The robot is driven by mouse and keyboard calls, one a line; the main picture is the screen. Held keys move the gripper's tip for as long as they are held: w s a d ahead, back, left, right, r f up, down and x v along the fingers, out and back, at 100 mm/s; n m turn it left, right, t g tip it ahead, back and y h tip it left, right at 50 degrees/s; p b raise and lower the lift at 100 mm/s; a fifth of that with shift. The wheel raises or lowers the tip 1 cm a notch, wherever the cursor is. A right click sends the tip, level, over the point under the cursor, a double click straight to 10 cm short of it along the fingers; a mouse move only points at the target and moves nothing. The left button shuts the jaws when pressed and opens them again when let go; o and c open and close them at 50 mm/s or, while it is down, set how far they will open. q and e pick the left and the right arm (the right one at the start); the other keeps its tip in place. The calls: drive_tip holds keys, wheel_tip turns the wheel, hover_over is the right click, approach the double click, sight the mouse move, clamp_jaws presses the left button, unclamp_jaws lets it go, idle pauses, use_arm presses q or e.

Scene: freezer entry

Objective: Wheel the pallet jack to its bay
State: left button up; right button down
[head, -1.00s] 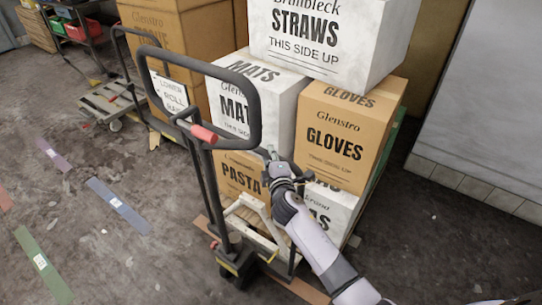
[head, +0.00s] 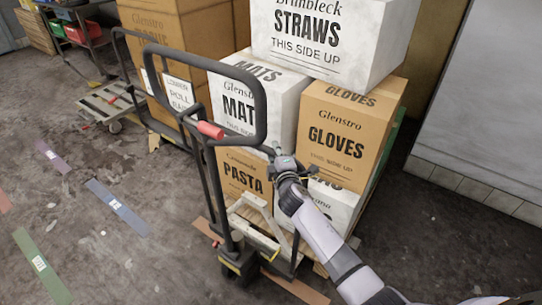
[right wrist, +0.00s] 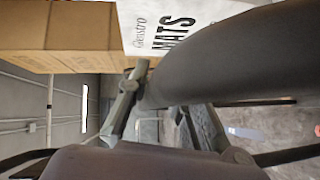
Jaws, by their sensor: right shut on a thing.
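The pallet jack (head: 214,190) stands upright in the middle of the head view, with a black loop handle and a red grip piece (head: 210,130) at the loop's base. Its low body sits at a wooden pallet loaded with boxes. My right gripper (head: 272,154) is shut on the lower right side of the loop handle. In the right wrist view the dark handle bar (right wrist: 230,55) runs close past the gripper's fingers (right wrist: 130,100). My left gripper is not in view. I cannot tell which floor area is the bay.
Straws (head: 320,40), mats (head: 240,98), gloves (head: 345,135) and pasta (head: 245,172) boxes stack on the pallet. A second cart (head: 112,100) stands behind left. Blue (head: 118,207) and green (head: 42,265) tape strips mark open floor at left. A pale wall (head: 480,100) bounds the right.

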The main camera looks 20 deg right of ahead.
drive_tip(key=shift+w+d+r, duration=0.2)
drive_tip(key=shift+w+d, duration=0.25)
drive_tip(key=shift+d, duration=0.25)
drive_tip(key=c, duration=1.8)
unclamp_jaws()
drive_tip(key=shift+w+f, duration=0.1)
drive_tip(key=o, duration=0.4)
drive_tip(key=shift+s+a+r, duration=0.1)
drive_tip(key=shift+s+r, duration=0.1)
drive_tip(key=shift+s, duration=0.25)
drive_tip(key=s, duration=0.4)
drive_tip(key=s+a, duration=0.1)
drive_tip(key=s, duration=0.2)
drive_tip(key=s+r, duration=0.1)
drive_tip(key=s, duration=0.3)
drive_tip(key=shift+s+a+r, duration=0.1)
drive_tip(key=shift+s+a, duration=0.15)
drive_tip(key=shift+s, duration=0.05)
drive_tip(key=shift+a, duration=0.1)
